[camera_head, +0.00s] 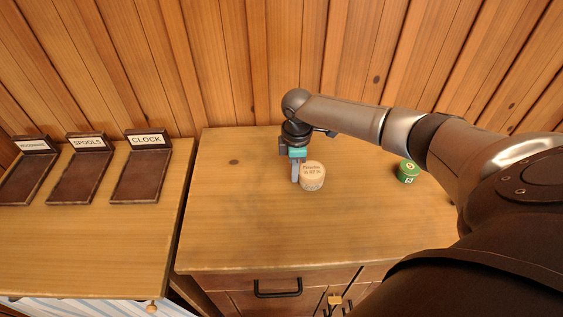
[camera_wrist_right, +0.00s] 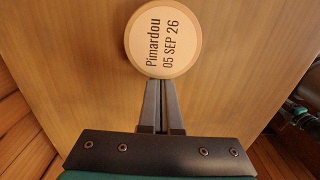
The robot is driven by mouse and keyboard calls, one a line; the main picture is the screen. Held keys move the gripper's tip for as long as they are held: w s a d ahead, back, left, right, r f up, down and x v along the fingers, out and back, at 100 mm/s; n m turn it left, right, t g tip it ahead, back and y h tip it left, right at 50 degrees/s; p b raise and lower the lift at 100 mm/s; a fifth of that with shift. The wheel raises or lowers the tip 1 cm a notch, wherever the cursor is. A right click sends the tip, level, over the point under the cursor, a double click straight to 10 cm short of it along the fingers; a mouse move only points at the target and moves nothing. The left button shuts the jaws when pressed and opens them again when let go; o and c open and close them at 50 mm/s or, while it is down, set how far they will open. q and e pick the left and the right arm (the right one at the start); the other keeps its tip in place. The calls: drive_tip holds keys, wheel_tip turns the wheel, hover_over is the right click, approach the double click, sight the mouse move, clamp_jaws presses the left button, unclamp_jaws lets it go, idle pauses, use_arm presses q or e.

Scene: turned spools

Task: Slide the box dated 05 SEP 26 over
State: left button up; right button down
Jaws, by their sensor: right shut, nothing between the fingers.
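The round pale wooden box (camera_head: 313,176) stands on the right-hand wooden cabinet top. In the right wrist view the box (camera_wrist_right: 163,38) has its lid up, reading "Pimardou 05 SEP 26". My right gripper (camera_head: 295,178) is shut and empty, pointing down just left of the box in the head view. In the right wrist view the closed fingertips (camera_wrist_right: 164,82) are right at the box's edge; I cannot tell whether they touch it. My left gripper is not in view.
A green round tin (camera_head: 408,172) stands to the right of the box, near my right arm. Three dark trays, labelled CLOCK (camera_head: 140,176), SPOOLS (camera_head: 78,181) and one hard to read (camera_head: 27,183), lie on the left table. A gap separates the tops. The cabinet's left part is clear.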

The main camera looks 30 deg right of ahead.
drive_tip(key=s+d+p, duration=0.1)
drive_tip(key=d, duration=0.1)
drive_tip(key=s+d+p, duration=0.1)
drive_tip(key=s+d, duration=0.1)
drive_tip(key=s+d+p, duration=0.1)
drive_tip(key=d, duration=0.2)
drive_tip(key=shift+s+r+p, duration=0.2)
drive_tip(key=shift+p, duration=0.1)
drive_tip(key=s+d, duration=0.1)
drive_tip(key=d, duration=0.2)
drive_tip(key=s+d, duration=0.1)
drive_tip(key=shift+s+d+f+p, duration=0.15)
drive_tip(key=shift+s+d+p, duration=0.2)
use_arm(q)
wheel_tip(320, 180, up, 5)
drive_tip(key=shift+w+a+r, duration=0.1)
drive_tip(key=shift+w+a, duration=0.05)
use_arm(e)
drive_tip(key=shift+a, duration=0.1)
